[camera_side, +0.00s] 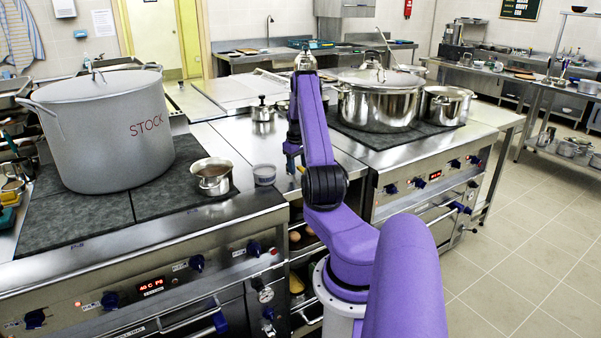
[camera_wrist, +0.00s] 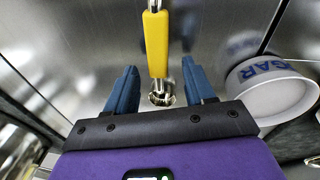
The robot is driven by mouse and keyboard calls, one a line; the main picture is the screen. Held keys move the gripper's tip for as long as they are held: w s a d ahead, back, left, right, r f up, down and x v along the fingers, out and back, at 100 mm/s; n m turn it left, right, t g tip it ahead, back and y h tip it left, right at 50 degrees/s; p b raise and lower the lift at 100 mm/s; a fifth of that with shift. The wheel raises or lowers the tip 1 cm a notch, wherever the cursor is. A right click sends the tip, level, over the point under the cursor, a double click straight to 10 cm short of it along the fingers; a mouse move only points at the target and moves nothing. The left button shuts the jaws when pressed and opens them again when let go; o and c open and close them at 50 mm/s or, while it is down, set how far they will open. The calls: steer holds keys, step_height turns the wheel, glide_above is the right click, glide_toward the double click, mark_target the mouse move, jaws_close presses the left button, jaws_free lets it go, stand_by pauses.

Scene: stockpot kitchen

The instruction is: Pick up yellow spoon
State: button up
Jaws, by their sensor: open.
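The yellow spoon (camera_wrist: 156,45) has a yellow handle and bare metal parts, and it shows over the steel counter in the wrist view. Its near metal end sits between the bases of my two blue fingers. My gripper (camera_wrist: 159,64) is open, with one finger on each side of the spoon and a visible gap to both. In the side view my gripper (camera_side: 291,160) points down at the steel counter between the two stoves. I cannot make out the spoon clearly there. I cannot tell how far above it the fingertips are.
A white tub (camera_wrist: 270,92) with blue letters stands close right of my gripper; it also shows in the side view (camera_side: 264,174). A small saucepan (camera_side: 212,176) and a large stock pot (camera_side: 105,130) stand left. A steel pot (camera_side: 380,105) stands on the right stove.

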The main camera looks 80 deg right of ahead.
steer(key=shift+d+f, duration=0.1)
steer(key=shift+f, duration=0.5)
jaws_close()
steer(key=shift+r, duration=0.15)
